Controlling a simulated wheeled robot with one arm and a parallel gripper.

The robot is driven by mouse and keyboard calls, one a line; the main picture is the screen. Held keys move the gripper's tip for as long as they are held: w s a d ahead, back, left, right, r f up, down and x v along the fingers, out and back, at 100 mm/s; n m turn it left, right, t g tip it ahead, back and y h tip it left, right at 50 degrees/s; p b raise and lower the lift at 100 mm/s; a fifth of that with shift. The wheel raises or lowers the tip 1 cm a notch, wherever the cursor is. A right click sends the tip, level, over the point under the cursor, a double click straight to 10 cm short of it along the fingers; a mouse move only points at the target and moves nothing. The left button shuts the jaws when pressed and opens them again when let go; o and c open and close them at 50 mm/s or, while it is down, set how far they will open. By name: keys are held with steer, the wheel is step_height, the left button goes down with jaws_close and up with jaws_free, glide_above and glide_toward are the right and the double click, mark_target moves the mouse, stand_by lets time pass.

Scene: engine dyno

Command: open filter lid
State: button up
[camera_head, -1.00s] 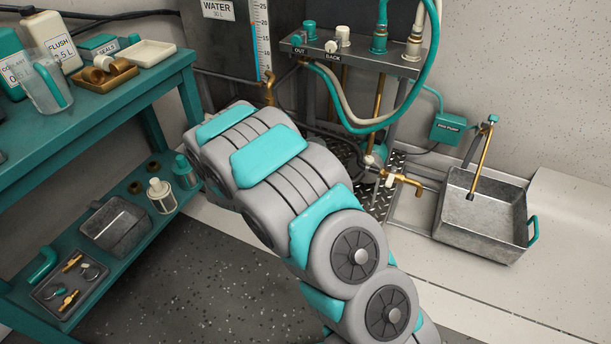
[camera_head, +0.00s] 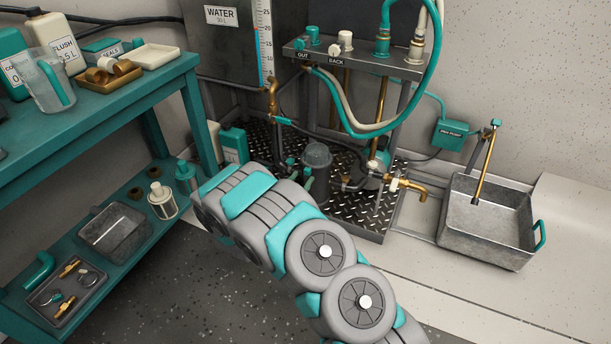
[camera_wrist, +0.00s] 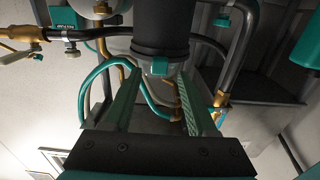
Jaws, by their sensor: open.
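The filter stands on the tread plate below the pipe stand in the head view, a dark upright cylinder with a grey rounded lid (camera_head: 317,153) on top. The lid looks closed there. In the wrist view, a black cylinder (camera_wrist: 163,25), apparently the filter, fills the top middle, with a dark rim and a small teal piece (camera_wrist: 160,67) at its near end. My gripper (camera_wrist: 158,80) is open, its two teal fingers apart on either side below that end. Nothing is held between them.
A brass tap (camera_head: 408,187) and a metal basin (camera_head: 485,225) stand right of the filter. Teal and pale hoses (camera_head: 345,115) loop above it. A teal shelf bench (camera_head: 140,105) stands left. In the wrist view, pipes and hoses run close around the fingers.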

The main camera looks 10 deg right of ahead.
mark_target(306, 173)
steer(key=shift+x, duration=1.7)
jaws_close()
